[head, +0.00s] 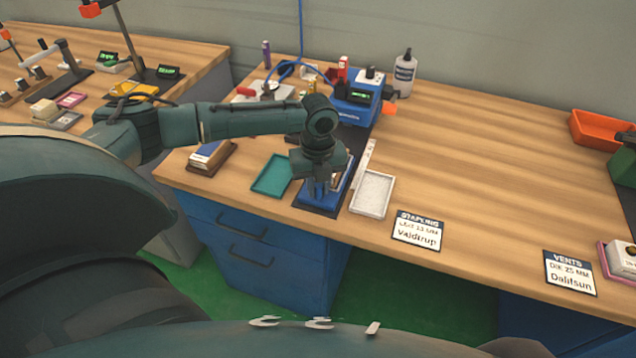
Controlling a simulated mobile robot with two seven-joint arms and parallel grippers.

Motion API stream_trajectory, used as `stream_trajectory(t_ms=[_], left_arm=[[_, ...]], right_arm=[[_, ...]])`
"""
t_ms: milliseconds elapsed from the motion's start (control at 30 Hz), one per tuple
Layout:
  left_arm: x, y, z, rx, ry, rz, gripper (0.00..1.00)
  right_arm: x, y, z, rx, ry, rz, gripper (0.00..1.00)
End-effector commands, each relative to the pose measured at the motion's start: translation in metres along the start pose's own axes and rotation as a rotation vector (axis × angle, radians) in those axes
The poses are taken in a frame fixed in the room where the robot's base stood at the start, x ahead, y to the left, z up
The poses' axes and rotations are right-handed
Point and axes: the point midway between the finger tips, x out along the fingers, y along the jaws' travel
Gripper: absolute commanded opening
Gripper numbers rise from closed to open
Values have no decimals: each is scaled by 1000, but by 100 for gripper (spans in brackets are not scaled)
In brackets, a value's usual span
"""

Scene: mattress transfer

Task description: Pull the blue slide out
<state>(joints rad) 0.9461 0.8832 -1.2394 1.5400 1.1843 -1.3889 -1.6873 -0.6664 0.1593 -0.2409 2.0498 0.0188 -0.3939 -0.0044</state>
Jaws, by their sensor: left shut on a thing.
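The blue slide (341,195) lies on a dark mat near the front edge of the wooden table, in front of the blue machine (359,108). My left gripper (319,190) points down over the slide, its fingers shut on it. The gripper and wrist hide much of the slide and the stretch between it and the machine. My right gripper is out of view.
A teal tray (272,175) lies just left of the slide and a white tray (372,194) just right. A label card (418,230) lies near the front edge. A bottle (404,74) stands behind. The table's middle right is clear.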

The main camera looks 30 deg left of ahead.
Motion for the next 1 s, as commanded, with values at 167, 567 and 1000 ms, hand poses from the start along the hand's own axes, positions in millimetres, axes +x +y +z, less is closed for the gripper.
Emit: stream_trajectory(t_ms=[167,567,1000], left_arm=[[2,3,-4,5,13,12,0],[2,2,-3,4,9,9,41],[-30,1,-2,5,6,4,41]], right_arm=[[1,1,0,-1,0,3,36],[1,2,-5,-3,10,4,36],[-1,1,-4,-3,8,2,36]])
